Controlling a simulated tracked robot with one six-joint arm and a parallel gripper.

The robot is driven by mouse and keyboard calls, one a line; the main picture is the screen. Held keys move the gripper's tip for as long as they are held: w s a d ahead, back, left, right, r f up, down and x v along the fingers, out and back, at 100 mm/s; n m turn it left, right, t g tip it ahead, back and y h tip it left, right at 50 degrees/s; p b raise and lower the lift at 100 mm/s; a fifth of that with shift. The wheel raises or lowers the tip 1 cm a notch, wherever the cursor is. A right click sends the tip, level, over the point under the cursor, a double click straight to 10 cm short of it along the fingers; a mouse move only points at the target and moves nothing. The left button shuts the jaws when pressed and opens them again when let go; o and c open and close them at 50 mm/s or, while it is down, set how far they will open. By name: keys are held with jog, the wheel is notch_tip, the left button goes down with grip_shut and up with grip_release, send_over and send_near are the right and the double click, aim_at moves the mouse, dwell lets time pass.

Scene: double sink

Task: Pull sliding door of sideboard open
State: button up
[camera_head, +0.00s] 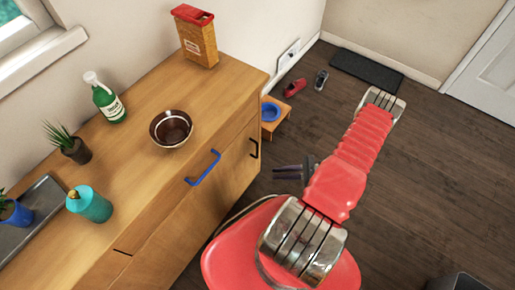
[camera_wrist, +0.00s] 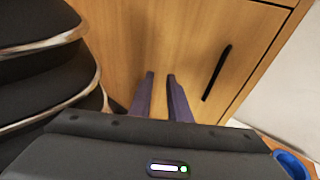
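The wooden sideboard (camera_head: 150,235) runs along the wall at left in the head view. Its front has a blue bar handle (camera_head: 203,168) and, nearer the far end, a black handle (camera_head: 253,148). The black handle also shows upright in the wrist view (camera_wrist: 216,72), on a wooden front panel (camera_wrist: 140,35). Which panel slides is not clear. My gripper (camera_head: 274,173) is beside the sideboard front, pointing at it. In the wrist view its two purple fingers (camera_wrist: 161,75) are apart with nothing between them, left of the black handle and not around it.
On the sideboard top are a bowl (camera_head: 171,128), a green bottle (camera_head: 108,100), a teal pot (camera_head: 89,204), a plant (camera_head: 70,144) and an orange box (camera_head: 196,38). A small stand with a blue bowl (camera_head: 271,112) is past the far end. The floor at right is mostly clear.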

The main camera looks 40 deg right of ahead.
aim_at(257, 148)
jog(key=w+d+f+m+t+h, duration=0.1)
jog(key=w+d+m+t+h, duration=0.2)
jog(key=d+t, duration=0.3)
jog(key=shift+w+d+f+m, duration=0.25)
jog(key=shift+w+d+m, duration=0.25)
jog(key=shift+w+m, duration=0.15)
jog(key=shift+w, duration=0.1)
jog(key=x, duration=1.3)
jog(key=shift+w+a, duration=0.2)
jog(key=shift+w, duration=0.1)
jog(key=shift+c, duration=0.7)
grip_shut()
jog(key=shift+d, duration=0.15)
